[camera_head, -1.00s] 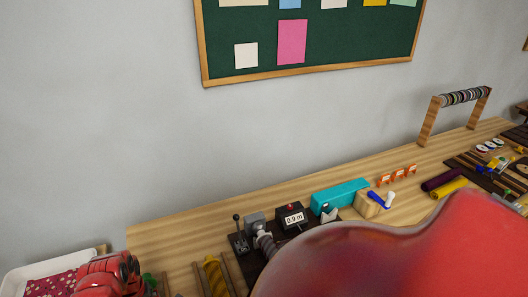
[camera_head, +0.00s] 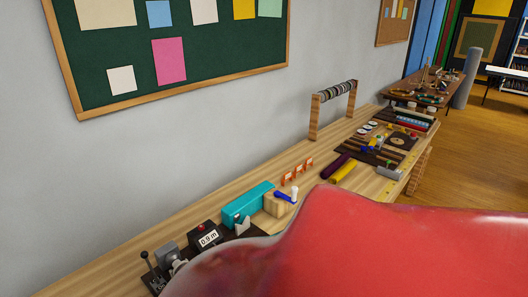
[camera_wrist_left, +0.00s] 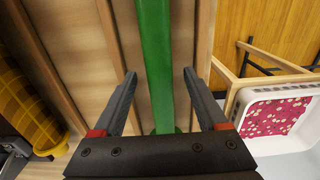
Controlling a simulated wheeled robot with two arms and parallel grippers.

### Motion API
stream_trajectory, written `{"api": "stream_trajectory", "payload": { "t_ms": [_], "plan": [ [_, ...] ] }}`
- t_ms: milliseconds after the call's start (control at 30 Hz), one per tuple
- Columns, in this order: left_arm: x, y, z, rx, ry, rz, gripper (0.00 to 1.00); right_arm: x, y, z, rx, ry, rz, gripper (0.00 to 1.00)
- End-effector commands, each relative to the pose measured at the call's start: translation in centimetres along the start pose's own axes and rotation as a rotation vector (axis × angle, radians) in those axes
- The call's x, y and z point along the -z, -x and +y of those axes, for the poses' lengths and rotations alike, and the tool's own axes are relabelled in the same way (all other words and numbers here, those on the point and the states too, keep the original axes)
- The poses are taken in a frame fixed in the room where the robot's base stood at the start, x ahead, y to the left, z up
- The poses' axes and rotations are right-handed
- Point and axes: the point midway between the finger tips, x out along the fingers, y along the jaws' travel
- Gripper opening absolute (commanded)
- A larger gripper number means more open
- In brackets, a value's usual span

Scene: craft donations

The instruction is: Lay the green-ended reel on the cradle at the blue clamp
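In the left wrist view a long green roll (camera_wrist_left: 159,70) lies between wooden rails. My left gripper (camera_wrist_left: 160,73) is open, with one finger on each side of the green roll and nothing gripped. In the head view a wooden block with a blue and white lever (camera_head: 285,196) stands on the bench; I cannot tell whether this is the blue clamp. No cradle can be made out. My right gripper is not in view.
A large red shape close to the head camera hides the bench front. A teal box (camera_head: 247,203), a black display unit (camera_head: 206,238) and purple (camera_head: 335,166) and yellow (camera_head: 343,172) rolls are on the bench (camera_head: 300,152). A yellow roll (camera_wrist_left: 25,105) and white tray (camera_wrist_left: 232,105) flank the gripper.

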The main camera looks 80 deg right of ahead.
Motion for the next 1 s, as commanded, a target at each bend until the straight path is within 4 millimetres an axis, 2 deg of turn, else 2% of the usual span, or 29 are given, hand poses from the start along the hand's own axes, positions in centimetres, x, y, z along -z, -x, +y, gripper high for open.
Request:
{"api": "stream_trajectory", "payload": {
  "t_ms": [33,400,667,1000],
  "plan": [
    [0.0,0.0,0.0,0.0,0.0,0.0,0.64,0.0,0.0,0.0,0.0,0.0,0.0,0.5],
    [0.0,0.0,0.0,0.0,0.0,0.0,0.0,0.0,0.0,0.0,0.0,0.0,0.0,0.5],
    [0.0,0.5,0.0,0.0,0.0,0.0,0.0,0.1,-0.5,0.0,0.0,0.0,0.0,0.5],
    [0.0,3.2,-0.1,0.0,0.001,0.001,0.0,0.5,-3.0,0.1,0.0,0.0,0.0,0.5]
  ]
}}
